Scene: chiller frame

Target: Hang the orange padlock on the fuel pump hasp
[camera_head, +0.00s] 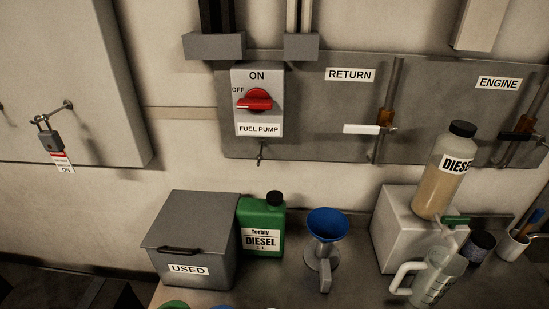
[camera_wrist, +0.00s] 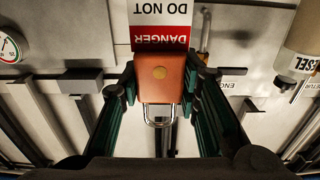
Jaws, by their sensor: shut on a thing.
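In the wrist view, my gripper (camera_wrist: 157,88) is shut on the orange padlock (camera_wrist: 161,75), with one green-and-black finger on each side of its body. The padlock's metal shackle (camera_wrist: 160,118) points toward the bottom of the picture. A red-and-white DANGER tag (camera_wrist: 160,25) shows upside down at its other end. In the head view, the fuel pump switch plate (camera_head: 257,102) carries a red knob (camera_head: 255,100) turned sideways toward OFF. The small hasp (camera_head: 260,152) hangs just below the plate, with no lock on it. My gripper and the orange padlock are not in the head view.
A grey padlock (camera_head: 50,138) with a tag hangs on a wall hook at left. Below stand the USED bin (camera_head: 190,238), green diesel can (camera_head: 262,225), blue funnel (camera_head: 327,224), diesel bottle (camera_head: 442,180) and clear jug (camera_head: 437,280). RETURN and ENGINE valves are at right.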

